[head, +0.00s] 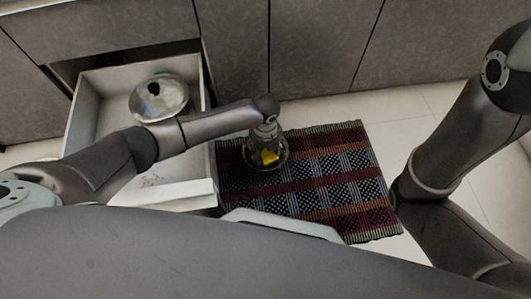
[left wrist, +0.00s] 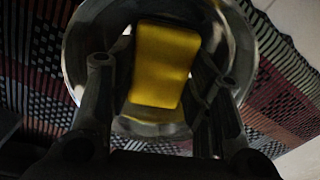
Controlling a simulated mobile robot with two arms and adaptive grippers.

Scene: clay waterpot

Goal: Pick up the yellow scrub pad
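The yellow scrub pad (head: 270,157) is in a shiny round bowl-like container (head: 284,162) on the patterned rug. In the left wrist view the pad (left wrist: 165,62) is upright in the picture, inside the container's shiny rim (left wrist: 243,50). My left gripper (head: 266,138) points down over the container. In the left wrist view its fingers (left wrist: 165,72) are spread, one on each side of the pad, with a gap on the left; contact on the right is hard to tell. My right gripper is out of view.
The rug (head: 345,195) lies on pale floor tiles. An open white drawer (head: 88,115) at the left holds a round metal lidded pot (head: 160,100). Grey cabinet fronts (head: 310,45) close off the back. Floor right of the rug (head: 395,125) is clear.

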